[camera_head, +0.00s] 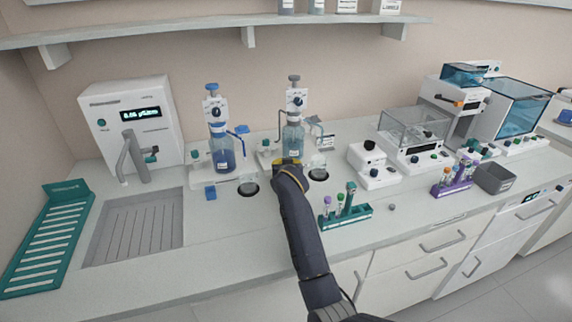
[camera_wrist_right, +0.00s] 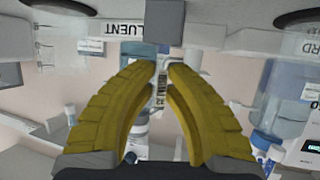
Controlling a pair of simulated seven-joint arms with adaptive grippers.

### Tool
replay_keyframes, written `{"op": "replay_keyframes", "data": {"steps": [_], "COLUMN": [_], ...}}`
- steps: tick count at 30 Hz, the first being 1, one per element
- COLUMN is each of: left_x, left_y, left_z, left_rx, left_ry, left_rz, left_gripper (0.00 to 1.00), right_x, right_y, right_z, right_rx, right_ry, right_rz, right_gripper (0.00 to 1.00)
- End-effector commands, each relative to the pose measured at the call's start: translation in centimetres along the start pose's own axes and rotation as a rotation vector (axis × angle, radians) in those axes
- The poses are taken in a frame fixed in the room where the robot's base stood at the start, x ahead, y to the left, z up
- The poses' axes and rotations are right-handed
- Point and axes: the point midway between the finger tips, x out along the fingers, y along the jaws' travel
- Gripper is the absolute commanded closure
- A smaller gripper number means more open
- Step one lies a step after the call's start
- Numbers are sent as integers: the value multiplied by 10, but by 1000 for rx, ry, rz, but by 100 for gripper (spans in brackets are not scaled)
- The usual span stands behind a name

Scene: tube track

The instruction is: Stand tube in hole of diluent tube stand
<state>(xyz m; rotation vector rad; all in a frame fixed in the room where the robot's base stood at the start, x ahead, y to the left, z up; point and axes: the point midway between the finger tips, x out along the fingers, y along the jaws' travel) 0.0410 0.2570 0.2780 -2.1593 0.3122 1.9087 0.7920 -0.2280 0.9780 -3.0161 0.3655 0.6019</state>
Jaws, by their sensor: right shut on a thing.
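My right gripper (camera_head: 287,163) is in front of the right-hand dispenser, over the bench. In the right wrist view its yellow fingers (camera_wrist_right: 163,72) are closed around a small tube (camera_wrist_right: 162,90) with a printed label, partly hidden by the fingers. The wrist picture is upside down. A plate there reads "LUENT" (camera_wrist_right: 126,28). A grey block (camera_wrist_right: 165,22), which looks like the diluent tube stand, lies just past the fingertips; I cannot tell whether the tube touches it. In the head view the gripper hides this spot. My left gripper is not in view.
The blue-liquid bottle (camera_head: 222,153) and teal bottle (camera_head: 293,137) stand behind. A teal rack (camera_head: 345,215) and purple rack (camera_head: 452,188) hold tubes at right.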

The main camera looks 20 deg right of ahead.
Motion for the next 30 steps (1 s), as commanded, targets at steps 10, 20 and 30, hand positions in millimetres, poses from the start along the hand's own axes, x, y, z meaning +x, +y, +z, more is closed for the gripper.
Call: {"op": "replay_keyframes", "data": {"steps": [10,20,30], "left_x": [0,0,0], "left_y": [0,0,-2], "left_z": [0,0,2], "left_rx": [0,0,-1], "left_ry": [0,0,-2], "left_rz": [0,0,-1], "left_gripper": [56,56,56], "right_x": [0,0,0], "right_y": [0,0,0], "right_z": [0,0,-1], "right_rx": [0,0,0], "right_ry": [0,0,0], "right_rz": [0,0,0], "right_gripper": [75,62,62]}}
